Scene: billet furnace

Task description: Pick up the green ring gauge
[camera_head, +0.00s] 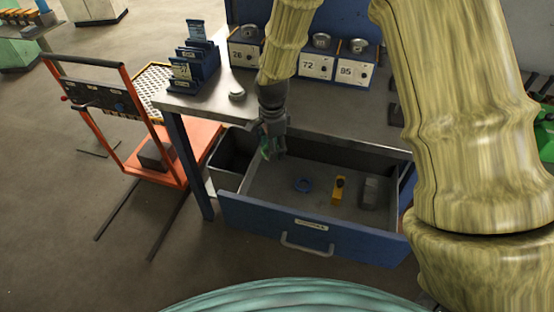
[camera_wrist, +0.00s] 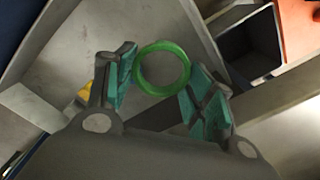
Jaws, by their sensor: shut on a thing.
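The green ring gauge (camera_wrist: 162,68) shows in the wrist view between the two teal finger pads of my gripper (camera_wrist: 160,88). The pads are shut on its sides, and its open middle faces the camera. In the head view my gripper (camera_head: 272,148) points down at the left part of the open drawer (camera_head: 300,222). The ring is hard to make out there, as the fingers mostly hide it. Whether the ring touches the drawer floor cannot be told.
The bench top (camera_head: 330,105) holds numbered boxes and a blue file rack (camera_head: 195,62). An orange cart (camera_head: 190,150) stands left.

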